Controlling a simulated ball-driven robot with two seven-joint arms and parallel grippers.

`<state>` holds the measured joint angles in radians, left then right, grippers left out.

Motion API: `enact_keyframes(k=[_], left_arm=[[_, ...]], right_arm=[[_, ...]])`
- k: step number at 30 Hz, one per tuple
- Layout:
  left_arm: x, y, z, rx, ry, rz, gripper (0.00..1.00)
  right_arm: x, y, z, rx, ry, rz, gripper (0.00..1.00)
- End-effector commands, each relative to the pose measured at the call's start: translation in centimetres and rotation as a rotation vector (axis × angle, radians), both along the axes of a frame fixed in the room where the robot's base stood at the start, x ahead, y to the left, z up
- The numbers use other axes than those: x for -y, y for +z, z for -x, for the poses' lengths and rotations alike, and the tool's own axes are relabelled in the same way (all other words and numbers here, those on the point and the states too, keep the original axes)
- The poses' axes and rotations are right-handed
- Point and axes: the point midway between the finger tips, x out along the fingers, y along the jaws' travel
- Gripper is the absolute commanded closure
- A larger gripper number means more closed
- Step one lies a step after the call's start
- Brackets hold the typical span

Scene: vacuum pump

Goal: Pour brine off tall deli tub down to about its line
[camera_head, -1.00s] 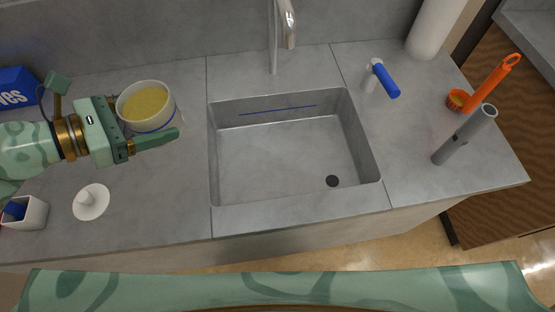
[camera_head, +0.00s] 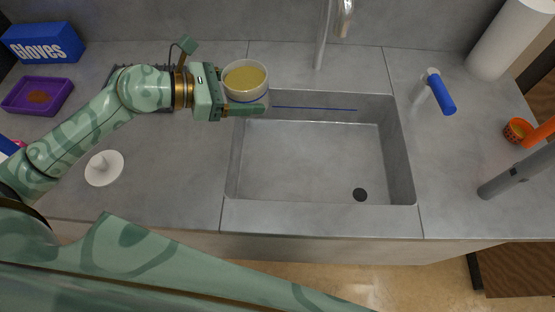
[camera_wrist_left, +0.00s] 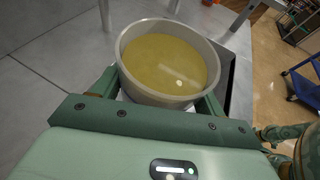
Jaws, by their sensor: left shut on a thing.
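The deli tub (camera_head: 245,92) is white and round with yellow brine (camera_head: 244,77) near its rim. It is upright, by the back left corner of the sink (camera_head: 310,160). My left gripper (camera_head: 243,108) is shut on the tub from the left and front. In the left wrist view the tub (camera_wrist_left: 165,97) sits between the two fingers, and the brine (camera_wrist_left: 166,65) looks level. The tub's line is hidden. My right gripper is not in view.
A faucet (camera_head: 343,18) stands behind the sink, which has a drain (camera_head: 360,195). A white lid-like disc (camera_head: 104,168), a purple tray (camera_head: 38,96) and a gloves box (camera_head: 43,42) are on the left counter. A blue-handled thing (camera_head: 440,91) is at right.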

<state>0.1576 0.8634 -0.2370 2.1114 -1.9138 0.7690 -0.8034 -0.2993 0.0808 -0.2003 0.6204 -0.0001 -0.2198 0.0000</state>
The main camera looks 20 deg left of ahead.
Motion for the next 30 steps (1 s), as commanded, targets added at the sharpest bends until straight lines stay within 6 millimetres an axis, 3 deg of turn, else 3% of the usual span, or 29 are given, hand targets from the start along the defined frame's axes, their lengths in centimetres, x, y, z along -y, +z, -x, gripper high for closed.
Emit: enact_keyframes(k=[1,3,10,30], left_arm=[[0.2,-2.2,-1.1,-0.006,0.002,0.000,0.51],[0.5,-3.7,-2.2,-0.004,0.002,-0.003,0.51],[1.2,-7.0,-4.6,-0.003,-0.001,-0.017,0.51],[1.5,-7.8,-5.0,0.036,-0.003,-0.042,0.51]], right_arm=[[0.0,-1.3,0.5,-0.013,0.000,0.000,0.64],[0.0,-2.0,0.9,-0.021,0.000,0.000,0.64],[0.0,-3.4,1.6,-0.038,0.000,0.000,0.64],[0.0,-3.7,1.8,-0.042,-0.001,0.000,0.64]])
